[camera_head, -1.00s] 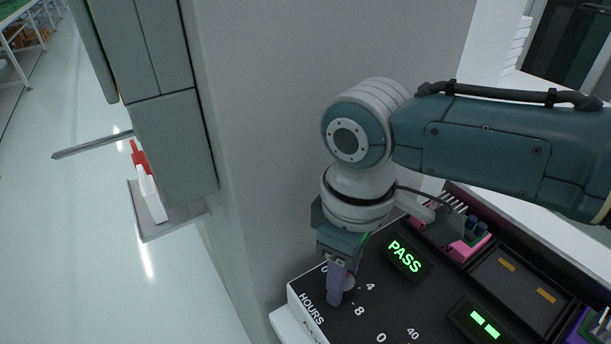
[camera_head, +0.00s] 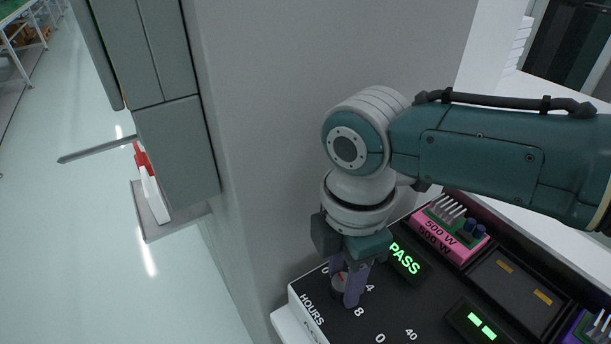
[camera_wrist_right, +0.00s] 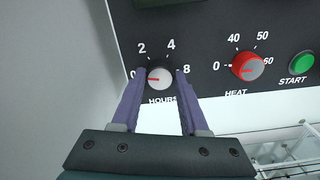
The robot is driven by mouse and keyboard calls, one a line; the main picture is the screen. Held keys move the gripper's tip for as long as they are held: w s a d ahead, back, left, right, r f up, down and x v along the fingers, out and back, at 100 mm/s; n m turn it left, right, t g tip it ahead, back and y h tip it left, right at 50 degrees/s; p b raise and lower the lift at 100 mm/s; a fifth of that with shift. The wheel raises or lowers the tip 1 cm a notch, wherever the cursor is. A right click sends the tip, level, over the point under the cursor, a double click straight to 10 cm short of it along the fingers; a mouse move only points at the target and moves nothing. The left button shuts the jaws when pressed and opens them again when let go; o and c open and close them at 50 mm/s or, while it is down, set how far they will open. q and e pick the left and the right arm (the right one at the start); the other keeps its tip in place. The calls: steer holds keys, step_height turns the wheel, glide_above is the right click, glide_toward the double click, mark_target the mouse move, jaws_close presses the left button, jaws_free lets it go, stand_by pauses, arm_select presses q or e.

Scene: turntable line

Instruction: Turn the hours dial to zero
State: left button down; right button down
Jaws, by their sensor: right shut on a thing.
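The hours dial (camera_wrist_right: 160,78) is a small silver knob on a black panel, with numbers around it. Its red pointer points left, toward the 0 mark, in the right wrist view. My right gripper (camera_wrist_right: 161,72) is shut on the dial, one purple finger on each side of it. In the head view the right gripper (camera_head: 346,281) points down at the panel. The dial (camera_head: 338,288) shows there partly behind the fingers. My left gripper is in neither view.
The heat dial (camera_wrist_right: 247,66), red, and the green start button (camera_wrist_right: 302,62) sit to the right on the panel. A lit PASS display (camera_head: 405,258) and a pink 500 W block (camera_head: 449,235) stand near the arm. A grey wall is behind.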

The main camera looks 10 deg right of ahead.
mark_target(343, 282)
steer(key=shift+n, duration=1.1)
steer(key=shift+c, duration=2.1)
jaws_free()
step_height(343, 282, up, 10)
steer(key=p, duration=0.2)
